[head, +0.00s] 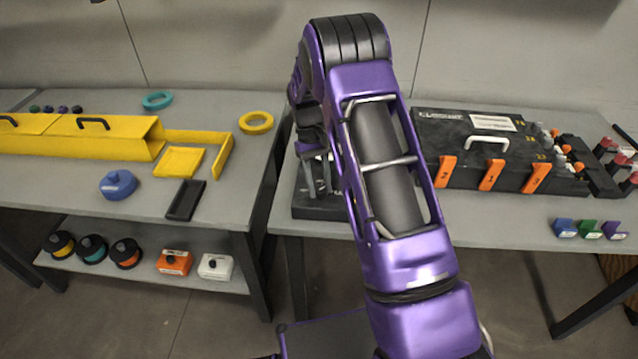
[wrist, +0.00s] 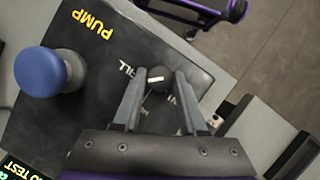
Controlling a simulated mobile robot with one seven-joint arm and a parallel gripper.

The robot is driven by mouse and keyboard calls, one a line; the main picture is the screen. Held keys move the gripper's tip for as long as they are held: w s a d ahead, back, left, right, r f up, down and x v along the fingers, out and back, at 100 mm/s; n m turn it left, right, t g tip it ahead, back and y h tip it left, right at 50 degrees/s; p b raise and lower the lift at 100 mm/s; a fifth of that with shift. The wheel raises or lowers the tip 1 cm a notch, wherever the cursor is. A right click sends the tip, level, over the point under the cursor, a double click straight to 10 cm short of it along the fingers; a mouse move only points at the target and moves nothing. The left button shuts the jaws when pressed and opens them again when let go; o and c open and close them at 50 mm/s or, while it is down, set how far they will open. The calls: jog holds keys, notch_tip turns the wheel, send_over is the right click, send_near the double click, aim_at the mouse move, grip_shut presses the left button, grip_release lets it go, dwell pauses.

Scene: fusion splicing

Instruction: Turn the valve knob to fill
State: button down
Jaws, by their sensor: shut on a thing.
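The black valve knob (wrist: 159,74), with a white mark on it, sits on a black panel (wrist: 95,115) in the wrist view. White lettering ending in "ILL" is beside the knob; another white label is partly hidden by the right finger. My gripper (wrist: 160,86) is shut on the knob, one finger on each side. In the head view my gripper (head: 318,178) points down over the panel (head: 318,208) at the left end of the right table, and my arm hides the knob.
A blue-topped pump knob (wrist: 45,72) stands on the panel left of the valve, near yellow "PUMP" lettering. A black case (head: 475,150) with orange latches lies right of my arm. Yellow trays (head: 180,161) and a blue container (head: 118,185) are on the left table (head: 60,185).

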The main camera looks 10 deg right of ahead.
jog(key=shift+d+m+y, duration=0.1)
jog(key=shift+m+y, duration=0.4)
jog(key=shift+m, duration=0.8)
jog(key=shift+c, duration=2.3)
grip_release()
jog(key=p+v, duration=0.1)
jog(key=v, duration=1.6)
jog(key=shift+r, duration=0.25)
jog(key=shift+d, duration=0.1)
